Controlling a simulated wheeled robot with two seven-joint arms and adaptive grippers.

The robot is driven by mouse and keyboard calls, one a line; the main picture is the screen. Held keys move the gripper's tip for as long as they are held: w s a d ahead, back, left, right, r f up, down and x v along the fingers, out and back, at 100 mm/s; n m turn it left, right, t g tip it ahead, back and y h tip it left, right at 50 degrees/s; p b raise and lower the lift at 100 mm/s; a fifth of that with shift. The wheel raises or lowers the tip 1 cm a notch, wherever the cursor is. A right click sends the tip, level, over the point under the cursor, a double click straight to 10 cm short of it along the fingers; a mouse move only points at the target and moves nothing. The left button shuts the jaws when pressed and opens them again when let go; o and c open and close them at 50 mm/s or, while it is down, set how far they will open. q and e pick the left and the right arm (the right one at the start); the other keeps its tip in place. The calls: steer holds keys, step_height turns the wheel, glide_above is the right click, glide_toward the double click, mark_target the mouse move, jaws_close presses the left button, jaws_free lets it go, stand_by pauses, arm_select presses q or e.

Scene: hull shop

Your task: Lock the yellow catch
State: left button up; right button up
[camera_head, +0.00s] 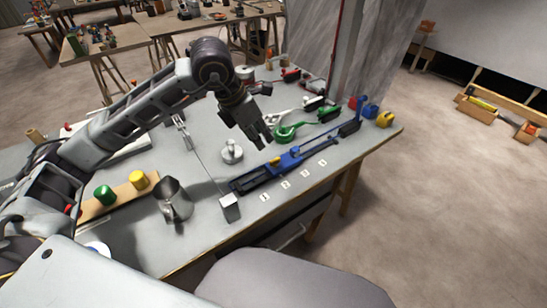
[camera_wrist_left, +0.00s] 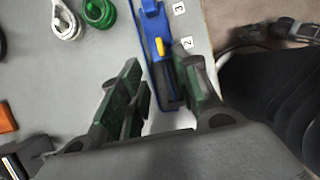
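The yellow catch (camera_head: 275,160) is a small yellow piece on a long blue fixture (camera_head: 257,178) near the table's front edge. In the left wrist view the yellow catch (camera_wrist_left: 160,46) stands out on the blue fixture (camera_wrist_left: 152,22), beyond my fingertips. My left gripper (camera_head: 262,138) hangs above the fixture, pointing down, close to the catch but apart from it. Its fingers (camera_wrist_left: 165,85) are spread with nothing held between them; part of the fixture shows in the gap. My right gripper is in neither view.
White number labels (camera_head: 285,184) lie along the fixture's front side. A green clamp (camera_head: 287,132) and a silver knobbed piece (camera_head: 231,152) are close behind it. A metal jug (camera_head: 174,201) and a grey block (camera_head: 229,207) stand left. Red, blue and yellow pieces (camera_head: 385,119) sit at the right end.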

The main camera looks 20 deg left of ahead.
mark_target(275, 159)
arm_select(q)
steer(key=b+x, duration=0.1)
steer(key=x, duration=1.1)
steer(key=shift+w, duration=0.1)
steer(key=shift+f, duration=0.35)
steer(key=shift+d, duration=0.1)
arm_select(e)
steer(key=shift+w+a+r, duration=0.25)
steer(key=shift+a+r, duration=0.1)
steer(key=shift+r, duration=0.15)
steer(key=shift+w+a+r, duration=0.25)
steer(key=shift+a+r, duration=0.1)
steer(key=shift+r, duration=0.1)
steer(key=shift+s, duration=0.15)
